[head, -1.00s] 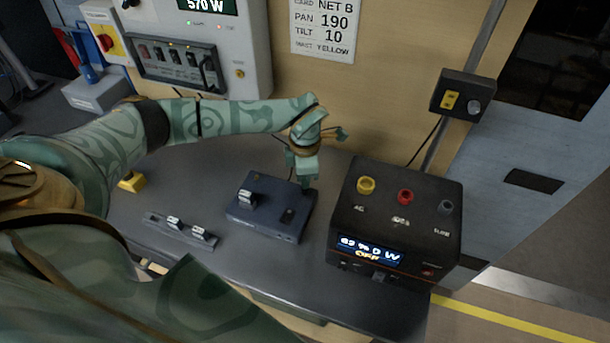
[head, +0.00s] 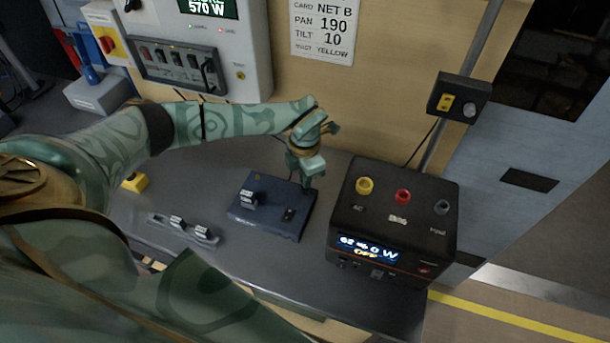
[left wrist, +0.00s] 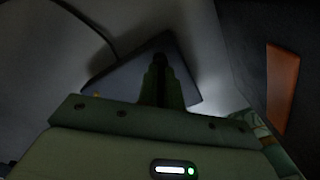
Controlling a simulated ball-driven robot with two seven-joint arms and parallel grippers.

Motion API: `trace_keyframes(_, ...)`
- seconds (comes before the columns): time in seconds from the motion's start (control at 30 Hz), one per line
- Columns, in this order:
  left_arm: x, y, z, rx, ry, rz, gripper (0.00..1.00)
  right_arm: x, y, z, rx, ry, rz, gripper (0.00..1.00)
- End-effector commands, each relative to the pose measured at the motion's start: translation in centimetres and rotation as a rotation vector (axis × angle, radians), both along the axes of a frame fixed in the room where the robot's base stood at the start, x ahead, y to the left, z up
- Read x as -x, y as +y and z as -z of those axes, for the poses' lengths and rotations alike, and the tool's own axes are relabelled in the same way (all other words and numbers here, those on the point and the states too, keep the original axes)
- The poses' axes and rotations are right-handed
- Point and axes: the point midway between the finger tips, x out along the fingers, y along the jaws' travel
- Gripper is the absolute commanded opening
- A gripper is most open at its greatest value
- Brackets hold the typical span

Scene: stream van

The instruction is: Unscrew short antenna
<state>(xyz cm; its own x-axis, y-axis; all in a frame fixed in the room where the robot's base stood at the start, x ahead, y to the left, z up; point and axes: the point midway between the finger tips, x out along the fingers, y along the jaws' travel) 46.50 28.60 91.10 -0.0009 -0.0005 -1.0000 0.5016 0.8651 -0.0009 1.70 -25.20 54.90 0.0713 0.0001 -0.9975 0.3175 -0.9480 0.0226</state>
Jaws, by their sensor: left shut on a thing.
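A flat dark blue box (head: 268,222) lies on the grey worktop, with a small switch-like block and a dark socket on its top. My left gripper (head: 306,183) points down at the box's back right corner and is shut. A short antenna is not clearly visible; whatever lies between the fingers is hidden by them. In the left wrist view the fingers (left wrist: 160,82) are together in front of the dark box (left wrist: 125,72), and the held thing cannot be made out. My right gripper is not in view.
A black power unit (head: 392,225) with yellow, red and grey knobs stands close to the right of the box. A strip with small switches (head: 184,229) lies to the left. A yellow block (head: 135,182) is further left. The wall panel (head: 200,50) rises behind.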

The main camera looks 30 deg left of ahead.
Motion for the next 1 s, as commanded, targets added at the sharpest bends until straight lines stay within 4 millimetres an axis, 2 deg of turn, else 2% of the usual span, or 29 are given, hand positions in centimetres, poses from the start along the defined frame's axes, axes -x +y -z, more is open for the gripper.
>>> trace_keyframes(0.03, 0.03, -0.02, 0.02, 0.0, 0.001, 0.001, 0.0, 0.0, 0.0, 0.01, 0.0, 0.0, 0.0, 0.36)
trace_keyframes(0.07, 0.03, -0.02, 0.02, 0.0, 0.001, 0.001, 0.16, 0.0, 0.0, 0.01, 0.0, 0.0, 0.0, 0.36)
trace_keyframes(0.1, 0.03, -0.01, 0.02, 0.0, 0.001, 0.001, 0.26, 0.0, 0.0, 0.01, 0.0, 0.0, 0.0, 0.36)
trace_keyframes(0.37, 0.01, 0.01, 0.0, 0.0, 0.0, 0.007, 0.26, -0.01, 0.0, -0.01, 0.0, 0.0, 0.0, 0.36)
trace_keyframes(0.63, -0.04, 0.06, -0.14, -0.001, -0.001, 0.31, 0.26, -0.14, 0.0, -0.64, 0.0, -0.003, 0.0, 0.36)
trace_keyframes(0.93, -0.02, 0.05, -0.01, -0.001, -0.001, 0.36, 0.26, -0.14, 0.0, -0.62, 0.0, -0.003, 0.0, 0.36)
trace_keyframes(1.0, -0.04, 0.06, -0.12, -0.001, -0.001, 0.419, 0.26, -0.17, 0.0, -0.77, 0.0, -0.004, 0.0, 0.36)
